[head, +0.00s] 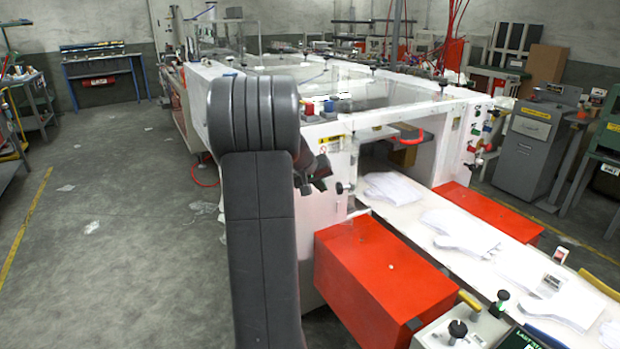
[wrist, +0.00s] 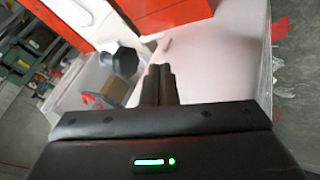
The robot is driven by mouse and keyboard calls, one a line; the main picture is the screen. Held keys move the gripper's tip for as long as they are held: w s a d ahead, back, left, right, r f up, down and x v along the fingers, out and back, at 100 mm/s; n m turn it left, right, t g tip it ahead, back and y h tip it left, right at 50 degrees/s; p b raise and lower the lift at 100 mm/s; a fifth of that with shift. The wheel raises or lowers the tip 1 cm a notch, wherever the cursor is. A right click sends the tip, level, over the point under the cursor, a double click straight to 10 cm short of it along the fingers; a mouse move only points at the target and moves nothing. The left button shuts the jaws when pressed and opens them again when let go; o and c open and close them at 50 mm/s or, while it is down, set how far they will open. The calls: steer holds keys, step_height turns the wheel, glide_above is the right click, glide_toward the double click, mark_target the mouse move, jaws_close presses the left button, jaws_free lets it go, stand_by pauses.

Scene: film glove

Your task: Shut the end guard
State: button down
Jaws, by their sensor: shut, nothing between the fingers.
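The white machine (head: 338,140) has an open end with a white belt (head: 455,205) running out of it. Clear panels lie along its top; the one nearest this end (head: 385,95) looks like the end guard, but its edges are hard to make out. A red curved handle (head: 412,138) shows at the opening, and a similar red piece shows in the wrist view (wrist: 97,100). My gripper (head: 322,178) is by the machine's near front corner, partly behind my arm. In the wrist view its fingers (wrist: 160,70) are together and empty, before a white surface. I cannot tell whether they touch anything.
A red box (head: 375,275) juts out beside the belt on the near side, and another (head: 490,212) on the far side. White glove-shaped sheets (head: 455,232) lie on the belt. A control box with knobs (head: 460,330) is at the front. The floor at left is mostly clear.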

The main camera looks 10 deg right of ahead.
mark_target(340, 188)
steer(key=shift+d+r, duration=0.1)
steer(key=shift+d, duration=1.05)
